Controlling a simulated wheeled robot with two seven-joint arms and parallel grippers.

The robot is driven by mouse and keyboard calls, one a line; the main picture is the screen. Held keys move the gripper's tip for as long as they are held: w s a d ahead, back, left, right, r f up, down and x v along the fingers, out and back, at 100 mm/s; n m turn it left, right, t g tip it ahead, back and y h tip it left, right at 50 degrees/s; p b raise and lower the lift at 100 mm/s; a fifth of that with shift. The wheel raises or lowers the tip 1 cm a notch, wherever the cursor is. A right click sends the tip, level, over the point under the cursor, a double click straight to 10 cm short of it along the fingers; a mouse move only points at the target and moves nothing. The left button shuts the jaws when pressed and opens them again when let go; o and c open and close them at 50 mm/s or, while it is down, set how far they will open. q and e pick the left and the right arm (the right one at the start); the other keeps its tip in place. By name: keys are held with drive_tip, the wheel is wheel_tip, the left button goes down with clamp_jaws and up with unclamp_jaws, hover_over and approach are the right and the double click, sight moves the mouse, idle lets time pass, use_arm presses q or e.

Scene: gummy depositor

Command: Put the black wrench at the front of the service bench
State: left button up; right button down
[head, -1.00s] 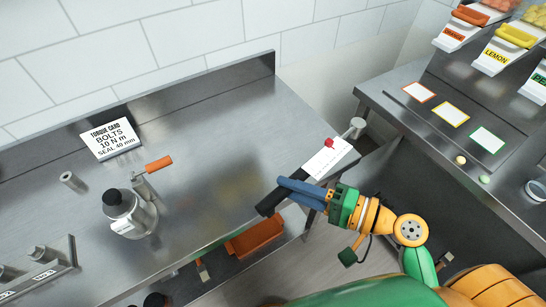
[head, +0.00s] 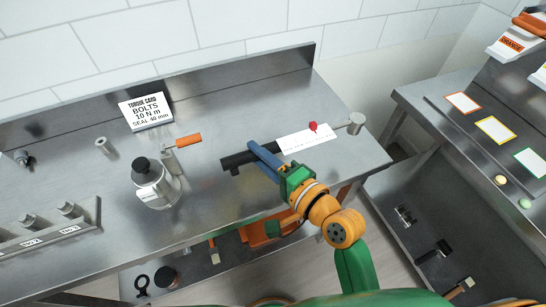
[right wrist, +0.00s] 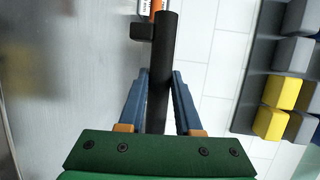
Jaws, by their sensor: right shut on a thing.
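My right gripper (head: 254,152) is shut on a black wrench (head: 236,161), a dark bar with a short side block at its end. The wrench appears over the front-middle of the steel service bench (head: 215,205), its free end pointing left; I cannot tell its exact height above the bench. In the right wrist view, the wrench (right wrist: 159,60) runs lengthwise between the two blue fingers (right wrist: 161,80), side block to the left. My left gripper is not in view.
On the bench are a torque card (head: 146,111), an orange-handled tool (head: 187,141), a metal canister (head: 155,185), a rack (head: 45,238), a white card (head: 307,139) with a red knob, and a metal cylinder (head: 356,122). An orange bin (head: 258,235) sits below. The bench's front left-centre is clear.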

drive_tip(key=w+f+b, duration=0.1)
drive_tip(key=w+f, duration=0.3)
drive_tip(key=w+d+f+b, duration=0.1)
drive_tip(key=w+f, duration=0.1)
drive_tip(key=shift+w+f+b, duration=0.45)
drive_tip(key=shift+f+b, duration=0.4)
drive_tip(key=shift+f, duration=1.2)
drive_tip(key=c, duration=0.9)
unclamp_jaws()
drive_tip(key=shift+o, duration=0.2)
